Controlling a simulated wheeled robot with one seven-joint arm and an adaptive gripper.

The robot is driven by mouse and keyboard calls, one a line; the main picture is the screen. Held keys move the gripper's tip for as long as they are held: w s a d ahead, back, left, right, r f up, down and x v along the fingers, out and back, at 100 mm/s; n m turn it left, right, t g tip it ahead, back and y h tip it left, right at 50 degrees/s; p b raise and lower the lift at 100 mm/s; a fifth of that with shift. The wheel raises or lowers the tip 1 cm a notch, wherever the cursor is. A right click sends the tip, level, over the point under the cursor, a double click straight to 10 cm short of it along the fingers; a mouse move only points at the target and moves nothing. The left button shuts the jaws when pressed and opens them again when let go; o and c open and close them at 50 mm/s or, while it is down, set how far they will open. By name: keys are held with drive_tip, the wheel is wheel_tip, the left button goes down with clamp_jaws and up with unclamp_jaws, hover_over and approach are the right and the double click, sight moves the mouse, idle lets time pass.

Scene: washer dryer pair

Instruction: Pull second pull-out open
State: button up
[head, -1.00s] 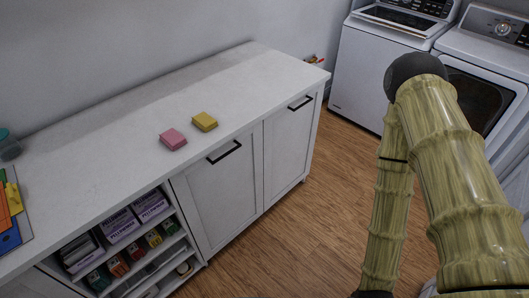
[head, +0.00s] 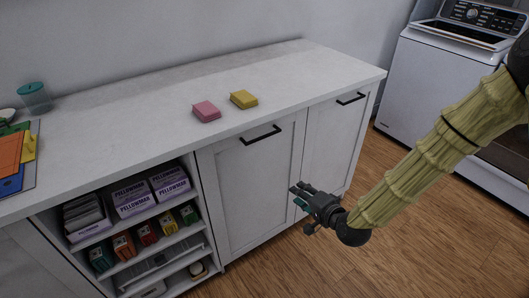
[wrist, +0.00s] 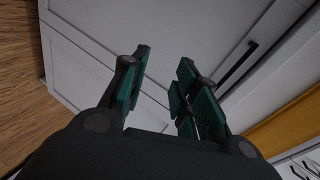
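Two white pull-out fronts stand side by side in the cabinet, both flush and closed. The left front (head: 254,190) has a black bar handle (head: 262,134) near its top edge. The right front (head: 334,145) has a similar black handle (head: 351,98). My gripper (head: 300,194) is in front of the cabinet, below handle height, near the seam between the fronts, holding nothing. In the wrist view my gripper's green-padded fingers (wrist: 164,78) are apart and point at a white front (wrist: 110,30). A black handle (wrist: 238,64) lies right of the fingers, not between them.
Open shelves (head: 140,235) with boxes adjoin the left front. Pink (head: 206,111) and yellow (head: 244,99) blocks lie on the white countertop (head: 150,105). A white washer (head: 437,85) stands at the right. Wooden floor (head: 290,262) before the cabinet is clear.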

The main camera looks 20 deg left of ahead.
sight(264, 136)
drive_tip(key=w+a+r+m+t+y+b, duration=0.15)
drive_tip(key=w+a+r+y+b, duration=0.3)
drive_tip(key=a+r, duration=0.45)
drive_tip(key=shift+n, duration=0.25)
drive_tip(key=x, duration=0.6)
drive_tip(key=w+r+x, duration=0.1)
drive_tip(key=x, duration=0.3)
drive_tip(key=shift+w+d+r, duration=0.1)
drive_tip(key=shift+d, duration=0.25)
drive_tip(key=shift+c, duration=0.3)
clamp_jaws()
drive_tip(key=shift+d, duration=0.1)
